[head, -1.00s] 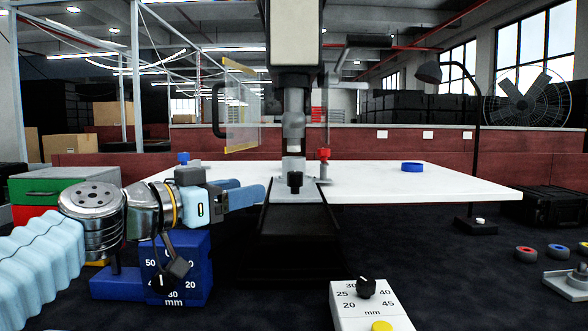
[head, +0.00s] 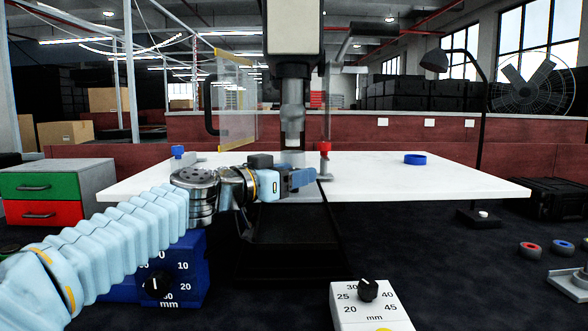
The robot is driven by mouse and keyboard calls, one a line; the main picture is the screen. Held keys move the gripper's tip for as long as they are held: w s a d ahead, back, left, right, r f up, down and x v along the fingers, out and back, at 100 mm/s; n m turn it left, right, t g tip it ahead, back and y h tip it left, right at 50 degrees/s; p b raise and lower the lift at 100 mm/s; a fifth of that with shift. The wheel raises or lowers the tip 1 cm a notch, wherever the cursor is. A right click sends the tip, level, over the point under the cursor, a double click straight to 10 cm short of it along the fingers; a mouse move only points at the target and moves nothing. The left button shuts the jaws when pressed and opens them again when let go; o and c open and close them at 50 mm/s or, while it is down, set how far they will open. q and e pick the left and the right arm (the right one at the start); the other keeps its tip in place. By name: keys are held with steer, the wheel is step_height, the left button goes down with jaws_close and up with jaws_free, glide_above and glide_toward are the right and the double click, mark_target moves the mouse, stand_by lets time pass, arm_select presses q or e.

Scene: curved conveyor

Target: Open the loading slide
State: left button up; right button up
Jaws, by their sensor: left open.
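The machine (head: 294,25) stands upright at the centre, its grey spindle coming down over a white table. A black chute-like part (head: 290,255) slopes toward me beneath it; I take it for the loading slide, but cannot be sure. The small black knob at its top is hidden by my left gripper. My left gripper (head: 303,178) reaches in from the left just in front of the spindle base, its fingers pointing right. It is open; whether it touches the knob cannot be told. My right gripper is out of view.
A clear yellow-edged guard (head: 236,100) hangs left of the spindle. A red knob (head: 324,148) stands close right of my fingers. A blue dial box (head: 190,265) sits under my left arm, a white dial box (head: 368,310) front right. The white table (head: 450,185) is mostly clear.

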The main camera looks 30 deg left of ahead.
arm_select(q)
steer(key=shift+w, duration=0.3)
jaws_close()
steer(key=shift+d, duration=0.1)
steer(key=shift+s, duration=0.15)
steer(key=shift+s+d, duration=0.2)
steer(key=s+d+b, duration=0.1)
steer(key=s+d, duration=0.4)
steer(key=s, duration=0.4)
steer(key=s+d+b, duration=0.2)
steer(key=s+d, duration=0.3)
steer(key=s, duration=0.3)
steer(key=shift+s+d, duration=0.4)
